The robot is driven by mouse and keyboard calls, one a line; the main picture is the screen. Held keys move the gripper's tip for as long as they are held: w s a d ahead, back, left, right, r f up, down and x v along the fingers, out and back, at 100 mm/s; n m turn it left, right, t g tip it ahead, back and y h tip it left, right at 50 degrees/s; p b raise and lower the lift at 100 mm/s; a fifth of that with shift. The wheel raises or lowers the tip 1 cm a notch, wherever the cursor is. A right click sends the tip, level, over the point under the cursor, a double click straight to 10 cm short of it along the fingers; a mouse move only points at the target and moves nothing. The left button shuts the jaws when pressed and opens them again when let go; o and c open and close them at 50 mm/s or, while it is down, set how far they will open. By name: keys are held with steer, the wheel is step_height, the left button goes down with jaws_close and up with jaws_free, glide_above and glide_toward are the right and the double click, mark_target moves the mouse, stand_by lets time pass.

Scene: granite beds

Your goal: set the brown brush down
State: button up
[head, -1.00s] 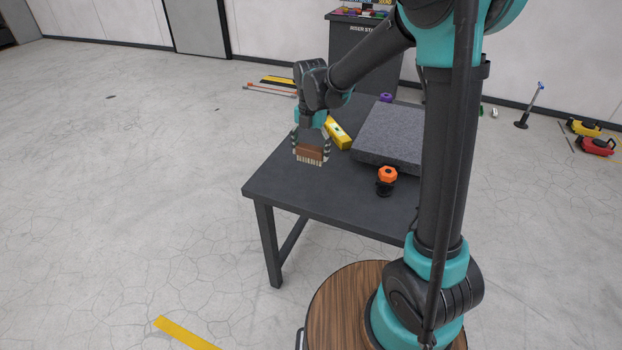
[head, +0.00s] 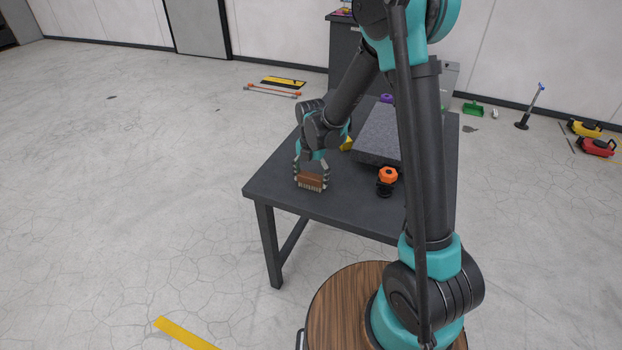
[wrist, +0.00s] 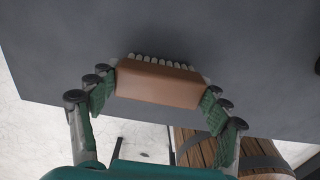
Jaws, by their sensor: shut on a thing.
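The brown brush (head: 311,182) has a brown block and a row of pale bristles. My gripper (head: 311,178) is shut on its two ends, over the front left part of the dark table (head: 270,184). The bristles point down, at or just above the tabletop; I cannot tell whether they touch. In the wrist view the brush (wrist: 158,84) lies between the green finger pads of my gripper (wrist: 155,90), with the grey tabletop (wrist: 200,35) behind it.
A grey granite slab (head: 372,145) lies on the table to the right. An orange knob on a black base (head: 387,178) stands right of the brush. A yellow thing (head: 347,144) is partly hidden behind my arm. The table's left front corner is clear.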

mark_target(311, 175)
steer(key=shift+f, duration=0.15)
steer(key=o, duration=1.1)
step_height(311, 175, up, 12)
steer(key=s+d+f+m+t, duration=0.2)
steer(key=s+d+m, duration=0.7)
steer(key=m, duration=0.7)
steer(key=s+d+f+m+t, duration=0.2)
steer(key=s+d+f+m, duration=0.1)
steer(key=s+d+m, duration=0.7)
steer(key=d+m, duration=0.4)
steer(key=m, duration=0.2)
steer(key=shift+s+d, duration=0.15)
steer(key=shift+d, duration=0.2)
